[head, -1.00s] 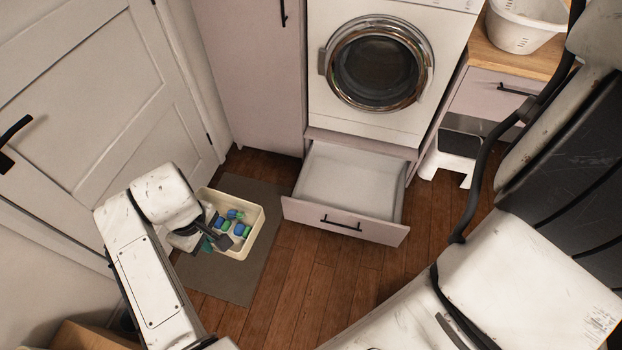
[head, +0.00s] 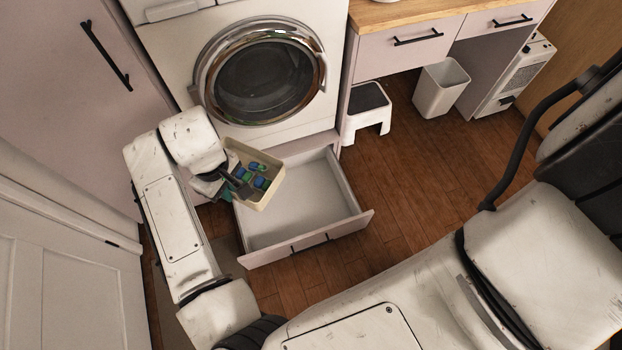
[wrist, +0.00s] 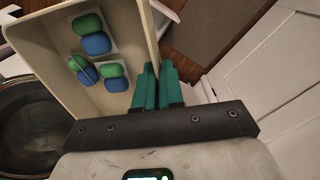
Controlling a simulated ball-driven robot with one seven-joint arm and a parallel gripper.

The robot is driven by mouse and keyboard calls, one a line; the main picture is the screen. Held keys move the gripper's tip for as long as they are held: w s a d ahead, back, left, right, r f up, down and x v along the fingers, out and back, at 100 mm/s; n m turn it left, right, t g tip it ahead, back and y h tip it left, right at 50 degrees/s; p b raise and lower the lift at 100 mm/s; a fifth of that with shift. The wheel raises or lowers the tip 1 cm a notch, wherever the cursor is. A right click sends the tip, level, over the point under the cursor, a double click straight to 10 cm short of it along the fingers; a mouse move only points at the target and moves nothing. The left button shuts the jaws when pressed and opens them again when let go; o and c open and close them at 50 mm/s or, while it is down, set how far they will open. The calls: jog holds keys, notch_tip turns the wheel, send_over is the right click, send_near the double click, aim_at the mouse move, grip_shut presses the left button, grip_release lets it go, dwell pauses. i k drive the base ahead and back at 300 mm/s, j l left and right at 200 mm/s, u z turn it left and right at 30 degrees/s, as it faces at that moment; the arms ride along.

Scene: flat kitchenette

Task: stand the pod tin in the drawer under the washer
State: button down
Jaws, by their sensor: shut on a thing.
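The pod tin (head: 265,199) is a cream open box with several blue and green pods inside. My gripper (head: 229,182) is shut on its near left wall and holds it up, tilted, over the left side of the drawer. In the wrist view the teal fingers of my gripper (wrist: 157,88) close on the wall of the tin (wrist: 120,101), and the pods show inside. The drawer (head: 311,206) under the washer (head: 262,75) is pulled out and looks empty. The tin and my arm hide its back left corner.
A white step stool (head: 366,118) and a white bin (head: 440,87) stand right of the drawer under the wooden counter (head: 408,13). Tall cabinet doors (head: 70,80) stand at the left. The wooden floor right of the drawer is clear.

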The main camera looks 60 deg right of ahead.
aim_at(297, 219)
jog(key=i+j+z, duration=0.15)
jog(key=j+z, duration=0.3)
jog(key=i+j+z, duration=0.1)
jog(key=j+z, duration=0.85)
jog(key=j, duration=0.1)
